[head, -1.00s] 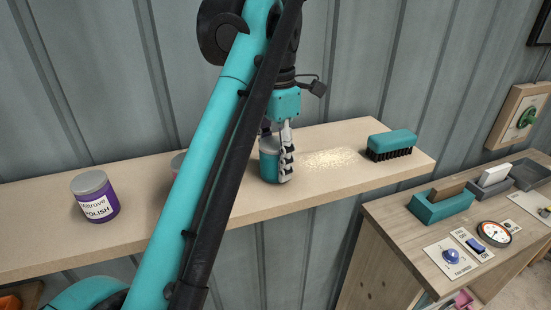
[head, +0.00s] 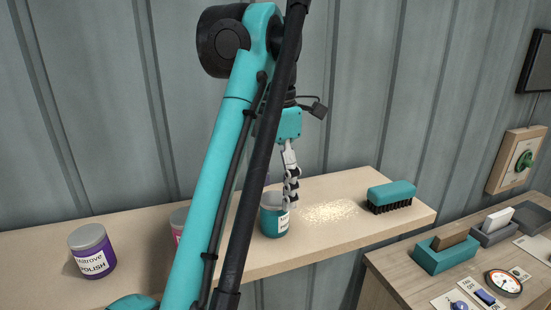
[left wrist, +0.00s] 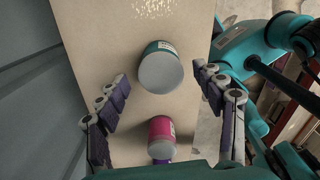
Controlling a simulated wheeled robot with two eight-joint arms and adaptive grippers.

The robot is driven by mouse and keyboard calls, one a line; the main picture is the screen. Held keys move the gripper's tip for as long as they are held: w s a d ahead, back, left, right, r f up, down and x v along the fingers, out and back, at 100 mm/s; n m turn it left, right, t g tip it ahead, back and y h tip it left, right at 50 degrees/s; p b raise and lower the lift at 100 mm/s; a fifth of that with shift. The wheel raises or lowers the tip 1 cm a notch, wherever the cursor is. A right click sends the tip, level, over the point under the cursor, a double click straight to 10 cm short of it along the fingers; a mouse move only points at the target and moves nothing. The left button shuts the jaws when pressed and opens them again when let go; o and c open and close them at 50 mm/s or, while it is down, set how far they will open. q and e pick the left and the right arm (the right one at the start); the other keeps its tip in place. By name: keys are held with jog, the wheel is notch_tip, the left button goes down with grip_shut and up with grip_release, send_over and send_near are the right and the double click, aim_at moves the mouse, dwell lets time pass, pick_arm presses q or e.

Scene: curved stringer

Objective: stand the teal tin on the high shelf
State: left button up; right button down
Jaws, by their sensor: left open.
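The teal tin (head: 272,222) with a grey lid stands upright on the pale wooden shelf (head: 335,235), next to a patch of scattered pale grains. My left gripper (head: 291,190) is open, pointing down, with its fingers around lid height and above; its nearer finger overlaps the tin's edge in the head view. In the left wrist view, the tin (left wrist: 160,70) lies between the two spread fingers, with a gap visible on each side. My arm hides part of the shelf just left of the tin. My right gripper is not in view.
A pink tin (left wrist: 161,130), mostly behind my arm in the head view, and a purple polish tin (head: 93,253) stand left on the shelf. A teal brush (head: 391,196) stands right, past the grains (head: 330,211). A workbench (head: 400,275) with gauge and trays is lower right.

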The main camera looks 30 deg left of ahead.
aim_at(275, 197)
pick_arm(q)
notch_tip(275, 197, up, 6)
jog(key=p, duration=0.2)
jog(key=shift+p, duration=0.35)
jog(key=shift+f, duration=0.15)
